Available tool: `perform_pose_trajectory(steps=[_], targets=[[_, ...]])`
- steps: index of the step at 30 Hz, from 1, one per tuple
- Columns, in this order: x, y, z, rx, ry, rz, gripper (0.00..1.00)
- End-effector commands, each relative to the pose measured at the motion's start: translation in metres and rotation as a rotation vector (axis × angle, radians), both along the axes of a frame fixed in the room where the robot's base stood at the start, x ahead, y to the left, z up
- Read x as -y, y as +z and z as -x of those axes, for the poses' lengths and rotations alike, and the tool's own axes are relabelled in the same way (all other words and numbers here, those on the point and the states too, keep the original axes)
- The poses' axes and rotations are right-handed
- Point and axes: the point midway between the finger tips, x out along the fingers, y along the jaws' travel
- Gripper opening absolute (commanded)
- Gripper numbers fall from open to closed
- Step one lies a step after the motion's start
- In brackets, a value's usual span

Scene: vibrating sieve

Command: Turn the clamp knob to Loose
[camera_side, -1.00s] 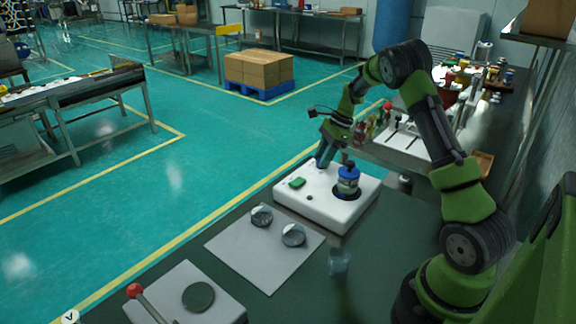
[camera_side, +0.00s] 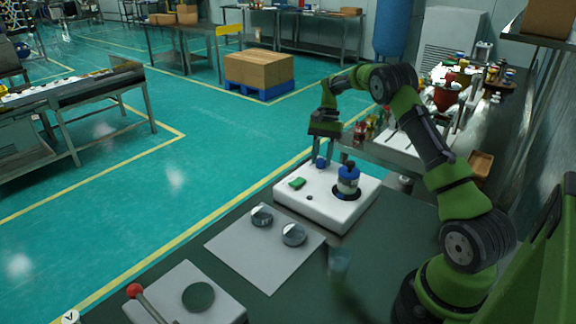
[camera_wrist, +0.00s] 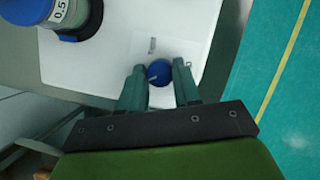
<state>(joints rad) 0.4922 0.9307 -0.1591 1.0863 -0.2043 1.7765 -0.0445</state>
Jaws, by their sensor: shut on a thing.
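The clamp knob (camera_side: 321,162) is a small blue round knob on the back left of the white sieve base (camera_side: 345,212). In the wrist view the knob (camera_wrist: 159,72) sits between my two fingers, with a pale pointer line on its top. Small marks show on the white surface near it, too small to read. My gripper (camera_side: 322,158) points down from above and is shut on the knob; it also shows in the wrist view (camera_wrist: 159,82). The fingers partly hide the knob's sides.
A blue-lidded sieve jar (camera_side: 348,180) stands in the base, right of the knob. A green button (camera_side: 297,183) is at its left. Two round metal dishes (camera_side: 262,216) lie on a grey mat (camera_side: 265,262). A red-tipped lever (camera_side: 135,290) is at front left.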

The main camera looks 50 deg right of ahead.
Motion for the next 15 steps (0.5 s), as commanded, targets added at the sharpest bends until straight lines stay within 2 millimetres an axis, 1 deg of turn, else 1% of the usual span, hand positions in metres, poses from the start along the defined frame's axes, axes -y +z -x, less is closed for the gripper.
perform_pose_trajectory(steps=[6,15], targets=[[-0.0007,0.0006,-0.0013,0.000,0.183,0.000,0.02],[-0.0012,0.0007,-0.0019,0.000,0.360,0.000,0.02]])
